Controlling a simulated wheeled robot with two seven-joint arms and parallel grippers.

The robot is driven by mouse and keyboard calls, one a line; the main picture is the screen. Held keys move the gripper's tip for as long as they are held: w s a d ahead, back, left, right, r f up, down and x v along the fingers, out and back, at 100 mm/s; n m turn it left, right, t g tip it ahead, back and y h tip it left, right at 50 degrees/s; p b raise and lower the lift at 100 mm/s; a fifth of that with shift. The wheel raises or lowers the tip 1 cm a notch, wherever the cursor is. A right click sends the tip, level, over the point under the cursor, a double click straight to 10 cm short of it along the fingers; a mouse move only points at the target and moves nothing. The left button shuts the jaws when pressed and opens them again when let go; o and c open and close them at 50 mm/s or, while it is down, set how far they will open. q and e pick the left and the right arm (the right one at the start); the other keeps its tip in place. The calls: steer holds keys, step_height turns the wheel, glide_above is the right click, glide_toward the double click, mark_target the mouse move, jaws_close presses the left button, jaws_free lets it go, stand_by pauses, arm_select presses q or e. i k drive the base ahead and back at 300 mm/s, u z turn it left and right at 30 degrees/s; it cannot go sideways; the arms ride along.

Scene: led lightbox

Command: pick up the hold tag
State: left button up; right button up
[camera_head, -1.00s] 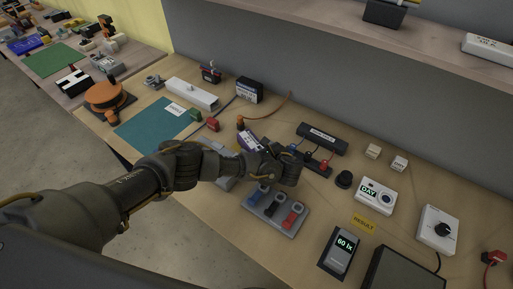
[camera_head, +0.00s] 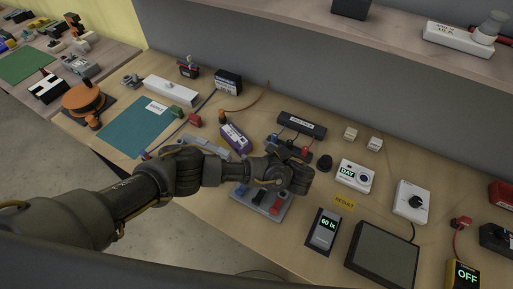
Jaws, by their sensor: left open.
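I cannot pick out a tag that clearly reads hold. Two small cream blocks stand at the back of the bench, a left one (camera_head: 350,133) and a right one (camera_head: 375,143); any print on them is too small to read. A yellow label (camera_head: 344,203) seems to read RESULT, and a white label (camera_head: 157,107) lies by the teal mat. My left gripper (camera_head: 293,155) is open above the bench, over the grey block with blue, black and red parts (camera_head: 262,198). It is left of and nearer than the cream blocks. My right gripper is out of view.
A white DAY box (camera_head: 355,175), a dial box (camera_head: 412,201), a lux meter (camera_head: 324,231) and a dark panel (camera_head: 383,254) crowd the right side. A black knob (camera_head: 324,163) stands close to my left gripper. A shelf (camera_head: 400,45) overhangs the back.

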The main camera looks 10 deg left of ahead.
mark_target(196, 120)
steer(key=k, duration=1)
